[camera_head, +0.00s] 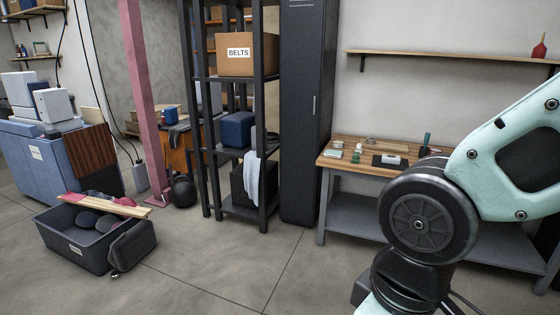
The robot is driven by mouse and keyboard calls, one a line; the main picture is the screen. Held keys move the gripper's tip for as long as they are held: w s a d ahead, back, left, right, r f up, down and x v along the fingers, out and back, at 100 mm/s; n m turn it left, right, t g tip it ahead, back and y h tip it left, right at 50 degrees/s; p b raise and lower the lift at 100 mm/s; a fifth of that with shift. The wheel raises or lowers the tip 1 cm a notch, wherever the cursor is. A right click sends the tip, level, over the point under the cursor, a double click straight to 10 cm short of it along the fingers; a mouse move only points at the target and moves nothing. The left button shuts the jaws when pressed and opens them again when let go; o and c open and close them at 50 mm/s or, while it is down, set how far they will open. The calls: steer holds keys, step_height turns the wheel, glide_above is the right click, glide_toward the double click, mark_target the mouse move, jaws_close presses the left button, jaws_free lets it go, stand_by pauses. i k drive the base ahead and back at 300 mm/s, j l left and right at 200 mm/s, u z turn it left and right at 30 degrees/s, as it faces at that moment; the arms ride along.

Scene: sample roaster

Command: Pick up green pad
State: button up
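Small green items lie on the left part of the wooden workbench (345,166). One is a small darker green piece (357,157). Beside it on the left is a flat pale green-and-white piece (334,155). Another small light piece (338,145) lies behind that. They are too small for me to tell which one is the green pad. My arm's links rise in front of the bench at the right. My gripper is out of view.
A tall dark cabinet (306,110) stands left of the bench, then a shelf rack with a BELTS box (247,54). A grey crate (70,250) is at left. The middle floor is clear.

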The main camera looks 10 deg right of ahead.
mark_target(355, 159)
steer(key=i, duration=2.1)
steer(key=i+z, duration=0.1)
steer(key=i, duration=0.55)
steer(key=i+j+z, duration=0.1)
steer(key=i, duration=0.5)
steer(key=i+j+z, duration=0.1)
steer(key=i, duration=0.5)
steer(key=i+j+z, duration=0.2)
steer(key=k+l, duration=0.05)
steer(key=l, duration=0.05)
